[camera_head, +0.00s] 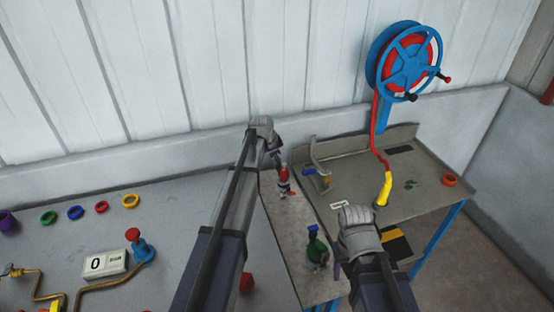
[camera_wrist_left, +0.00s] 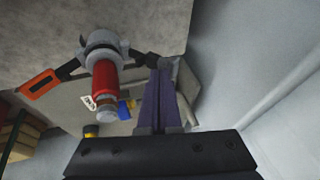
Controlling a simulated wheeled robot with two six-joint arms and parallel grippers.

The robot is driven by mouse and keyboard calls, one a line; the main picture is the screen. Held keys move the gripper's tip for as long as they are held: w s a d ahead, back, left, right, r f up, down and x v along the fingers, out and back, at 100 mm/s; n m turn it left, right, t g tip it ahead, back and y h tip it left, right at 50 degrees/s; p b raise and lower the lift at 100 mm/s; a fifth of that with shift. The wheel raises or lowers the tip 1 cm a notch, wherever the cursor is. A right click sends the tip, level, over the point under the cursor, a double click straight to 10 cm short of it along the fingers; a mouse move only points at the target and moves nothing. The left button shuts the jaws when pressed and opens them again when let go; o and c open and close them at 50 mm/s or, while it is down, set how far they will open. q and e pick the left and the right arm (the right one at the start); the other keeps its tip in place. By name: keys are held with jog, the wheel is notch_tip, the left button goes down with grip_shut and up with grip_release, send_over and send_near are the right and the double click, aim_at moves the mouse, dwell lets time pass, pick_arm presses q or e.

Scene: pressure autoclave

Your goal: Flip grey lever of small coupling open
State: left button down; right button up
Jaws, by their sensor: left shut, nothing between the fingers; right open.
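The coupling with a red body and grey collar (camera_wrist_left: 104,72) stands upright on the grey bench; it also shows in the head view (camera_head: 284,180). An orange lever (camera_wrist_left: 40,83) sticks out on its left in the left wrist view. A dark grey lever (camera_wrist_left: 138,57) sticks out on the opposite side. My left gripper (camera_wrist_left: 166,68) is shut and empty, with its fingertips right beside the end of the grey lever; I cannot tell if they touch. In the head view my left gripper (camera_head: 276,158) is just behind the coupling. My right gripper (camera_head: 342,266) is open, low on the right.
A green coupling with a blue top (camera_head: 316,248) stands close to my right gripper. A side table (camera_head: 420,165) holds a yellow nozzle (camera_head: 384,188) on a red hose from a blue reel (camera_head: 405,62). Coloured rings (camera_head: 75,213) and a counter box (camera_head: 105,264) are at left.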

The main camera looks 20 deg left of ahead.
pick_arm(q)
jog(key=shift+w+a+g, duration=0.3)
jog(key=shift+w, duration=0.25)
jog(key=shift+w+a+f+h, duration=0.25)
jog(key=shift+w+f+h, duration=0.05)
jog(key=shift+f, duration=0.1)
jog(key=shift+s+r, duration=0.1)
jog(key=shift+d, duration=0.1)
jog(key=shift+s+d+r+p, duration=0.25)
jog(key=shift+r+p, duration=0.15)
jog(key=shift+r, duration=0.1)
jog(key=d+p+v, duration=0.1)
jog(key=p+v, duration=1)
jog(key=v, duration=0.1)
jog(key=shift+r, duration=0.2)
jog(key=shift+s+f, duration=0.1)
